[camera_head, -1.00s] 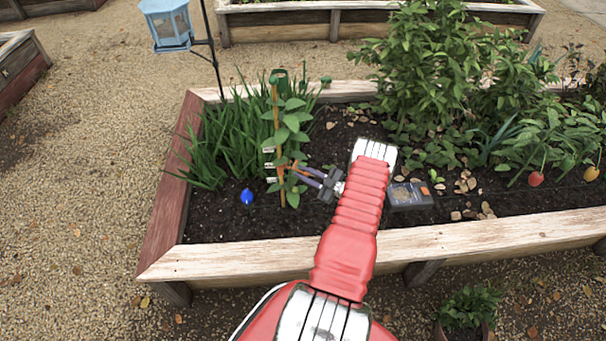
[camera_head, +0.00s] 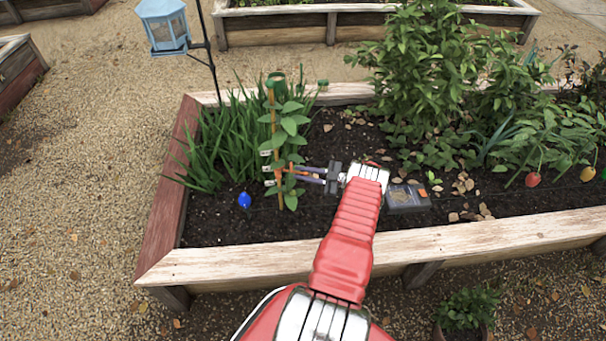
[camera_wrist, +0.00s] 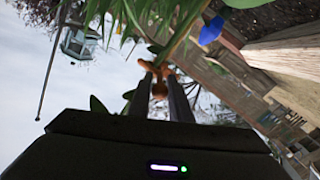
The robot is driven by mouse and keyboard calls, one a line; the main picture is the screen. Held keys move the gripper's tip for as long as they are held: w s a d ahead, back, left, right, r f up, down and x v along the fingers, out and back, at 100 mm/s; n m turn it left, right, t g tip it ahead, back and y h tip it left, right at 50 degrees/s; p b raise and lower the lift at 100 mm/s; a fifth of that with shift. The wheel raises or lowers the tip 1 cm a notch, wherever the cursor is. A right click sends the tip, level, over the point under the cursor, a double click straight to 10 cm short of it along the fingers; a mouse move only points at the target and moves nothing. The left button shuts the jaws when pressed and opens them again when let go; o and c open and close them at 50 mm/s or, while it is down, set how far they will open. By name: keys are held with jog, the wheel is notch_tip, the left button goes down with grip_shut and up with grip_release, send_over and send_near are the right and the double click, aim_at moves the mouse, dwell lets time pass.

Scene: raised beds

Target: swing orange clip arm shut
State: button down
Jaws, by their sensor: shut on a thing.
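The orange clip (camera_wrist: 158,88) shows between my fingertips in the wrist view, with orange parts at both tips. In the head view the orange clip (camera_head: 291,169) sits at the stake (camera_head: 278,150), beside a leafy climbing plant. My gripper (camera_head: 298,174) reaches in from the right, its two fingers pointing left at the clip. In the wrist view my gripper (camera_wrist: 157,75) is shut on the orange clip arm. Leaves and the fingers hide part of the clip, so I cannot tell how far its arm stands from the stake.
A blue bulb-shaped object (camera_head: 244,200) stands in the soil left of the stake. A grey box (camera_head: 408,197) lies right of my wrist. Grassy leaves (camera_head: 232,140) crowd behind the stake. The wooden bed edge (camera_head: 240,265) runs along the front.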

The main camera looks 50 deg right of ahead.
jog(key=shift+w+d+n+g+y, duration=0.1)
jog(key=shift+d+n+g+y, duration=0.1)
jog(key=shift+n+g+y, duration=0.3)
dwell(0.4)
jog(key=c, duration=1.7)
grip_release()
jog(key=v, duration=0.7)
jog(key=shift+s+d+f, duration=0.1)
jog(key=shift+s+f, duration=0.1)
jog(key=shift+s, duration=0.05)
jog(key=shift+s, duration=0.1)
